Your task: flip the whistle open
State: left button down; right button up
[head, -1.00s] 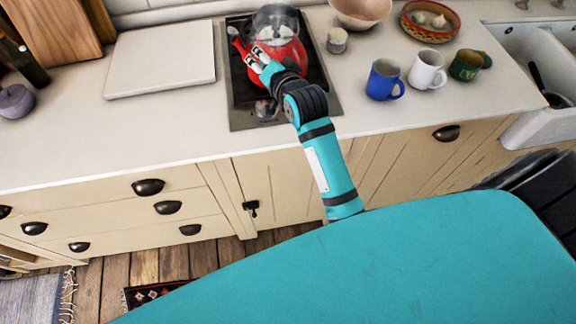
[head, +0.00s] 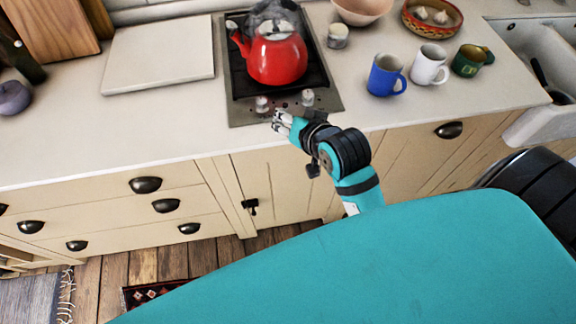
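A red kettle (head: 277,57) stands on the dark hob, with its spout (head: 238,40) pointing to the left. The whistle (head: 232,26) at the spout tip is very small, and I cannot tell whether it is open or shut. My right gripper (head: 279,122) is over the front edge of the hob and counter, in front of the kettle and apart from it. Nothing shows in its grip, but its fingers are too small to tell whether they are open. My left gripper is not in view.
The hob (head: 239,95) has two knobs at its front. A blue mug (head: 384,76), a white mug (head: 428,65) and a green mug (head: 467,63) stand to the right. A white board (head: 160,55) lies to the left. Steam hangs above the kettle.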

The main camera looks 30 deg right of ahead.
notch_tip(320, 180, down, 16)
jog(key=s+a+n+g+b, duration=0.1)
jog(key=s+n+g+b, duration=0.1)
jog(key=g, duration=0.1)
jog(key=shift+s+n, duration=0.3)
jog(key=shift+n, duration=0.1)
jog(key=shift+a+f, duration=0.1)
jog(key=s+f+n+g, duration=0.15)
jog(key=s+f, duration=0.35)
jog(key=f, duration=0.7)
jog(key=s+f+n+g, duration=0.15)
jog(key=s+f, duration=0.35)
jog(key=f, duration=0.8)
jog(key=s+d+f+n+g, duration=0.1)
jog(key=s+d+f+g, duration=0.1)
jog(key=s+f, duration=0.5)
jog(key=s+d+f+n+g, duration=0.1)
jog(key=s+f, duration=0.6)
jog(key=s, duration=1)
jog(key=shift+d+f+n+g+h, duration=0.15)
jog(key=shift+d+n+g+h, duration=0.2)
jog(key=shift+d+g, duration=0.4)
jog(key=shift+s, duration=0.1)
